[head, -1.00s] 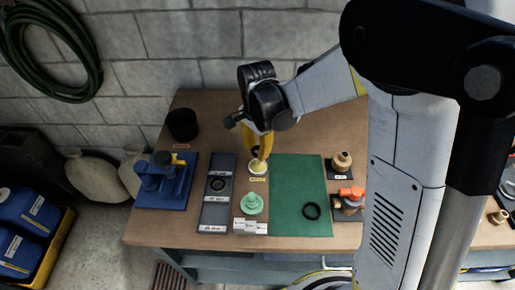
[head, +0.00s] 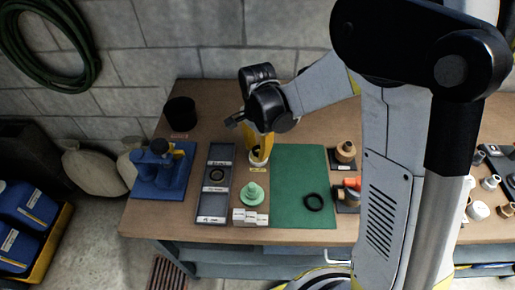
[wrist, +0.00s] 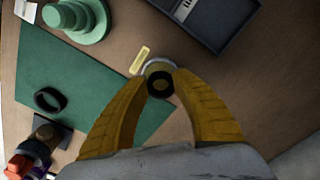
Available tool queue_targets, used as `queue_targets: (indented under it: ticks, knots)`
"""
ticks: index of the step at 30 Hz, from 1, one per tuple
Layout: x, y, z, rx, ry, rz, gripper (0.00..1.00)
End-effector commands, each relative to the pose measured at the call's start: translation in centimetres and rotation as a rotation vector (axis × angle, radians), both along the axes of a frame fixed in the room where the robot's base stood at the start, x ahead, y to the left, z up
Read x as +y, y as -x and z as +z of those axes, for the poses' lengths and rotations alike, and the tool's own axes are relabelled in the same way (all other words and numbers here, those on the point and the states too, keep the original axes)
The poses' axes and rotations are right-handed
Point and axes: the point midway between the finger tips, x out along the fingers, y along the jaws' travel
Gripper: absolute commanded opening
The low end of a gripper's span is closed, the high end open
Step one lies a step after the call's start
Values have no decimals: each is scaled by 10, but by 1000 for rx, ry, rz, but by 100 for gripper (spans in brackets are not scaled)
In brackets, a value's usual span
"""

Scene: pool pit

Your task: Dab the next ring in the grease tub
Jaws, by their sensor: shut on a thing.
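My gripper (wrist: 160,80) is shut on a small black ring (wrist: 160,84), seen between its yellow fingertips in the wrist view. The pale round grease tub (wrist: 157,64) lies directly behind the ring there, beside a yellow label. I cannot tell whether the ring touches the grease. In the head view my gripper (head: 259,151) points down over the tub (head: 257,161), and its fingers hide most of it. Another, larger black ring (head: 313,202) lies on the green mat (head: 292,172). A black ring (head: 216,174) lies in the grey tray (head: 211,206).
A blue fixture (head: 162,175) and black cup (head: 181,113) are left. Brass and orange fittings (head: 346,150) stand right of the mat. The mat's middle is clear.

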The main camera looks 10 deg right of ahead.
Motion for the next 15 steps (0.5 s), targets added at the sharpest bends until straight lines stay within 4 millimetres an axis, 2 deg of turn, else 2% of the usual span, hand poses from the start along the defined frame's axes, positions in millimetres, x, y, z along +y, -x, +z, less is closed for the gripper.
queue_targets:
  ticks: [15]
  knots:
    - [0, 0, -3, 0, 0, 0, 7]
